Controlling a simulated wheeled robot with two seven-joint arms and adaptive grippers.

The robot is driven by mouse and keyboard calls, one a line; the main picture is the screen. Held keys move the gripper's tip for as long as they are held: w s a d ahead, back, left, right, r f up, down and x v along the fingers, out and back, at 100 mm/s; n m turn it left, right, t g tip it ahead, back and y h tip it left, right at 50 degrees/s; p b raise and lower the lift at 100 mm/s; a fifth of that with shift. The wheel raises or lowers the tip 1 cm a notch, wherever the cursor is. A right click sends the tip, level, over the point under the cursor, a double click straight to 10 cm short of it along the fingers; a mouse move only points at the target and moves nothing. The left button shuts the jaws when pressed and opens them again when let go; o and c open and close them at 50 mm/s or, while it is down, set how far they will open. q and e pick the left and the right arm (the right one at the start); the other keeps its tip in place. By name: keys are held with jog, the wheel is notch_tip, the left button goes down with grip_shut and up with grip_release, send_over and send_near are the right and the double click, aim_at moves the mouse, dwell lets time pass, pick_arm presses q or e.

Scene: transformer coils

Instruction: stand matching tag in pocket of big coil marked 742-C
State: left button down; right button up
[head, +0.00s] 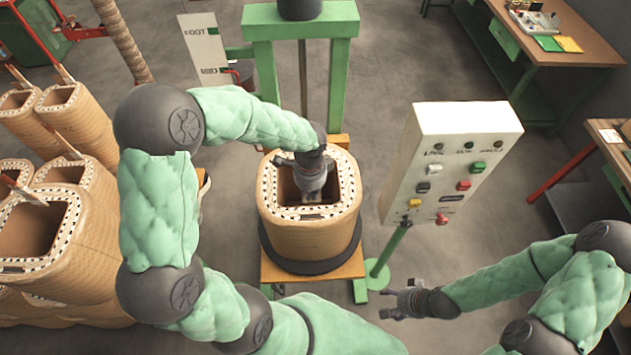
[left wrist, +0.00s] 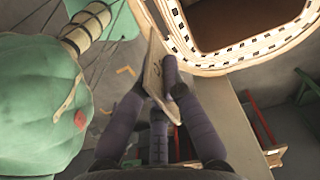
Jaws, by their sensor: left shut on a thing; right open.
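A big tan coil (head: 300,240) with an oblong opening and a pale, dotted rim stands on a dark round base in the middle of the head view. No 742-C marking is readable on it. The tag's writing is not readable. The pocket cannot be made out. My right gripper (head: 402,303) is open and empty, low to the right of the coil.
Several other coils (head: 95,215) crowd the left side, with thin tags sticking up from some. A control box (head: 455,160) on a green post stands right of the coil. A green press frame (head: 262,60) rises behind it.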

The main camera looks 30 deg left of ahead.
aim_at(310, 201)
pick_arm(q)
jog(key=f+b, duration=0.1)
jog(key=f, duration=0.1)
jog(key=f+b, duration=0.2)
jog(key=shift+s+f+b, duration=0.2)
jog(key=shift+f+b, duration=0.05)
jog(key=shift+b, duration=0.05)
jog(key=shift+f+b, duration=2.95)
jog(key=shift+f, duration=0.85)
pick_arm(e)
notch_tip(310, 201, down, 10)
jog(key=shift+s+r, duration=0.25)
jog(key=shift+s, duration=0.05)
pick_arm(q)
jog(key=c, duration=1.3)
grip_release()
notch_tip(310, 201, up, 12)
jog(key=shift+r, duration=0.1)
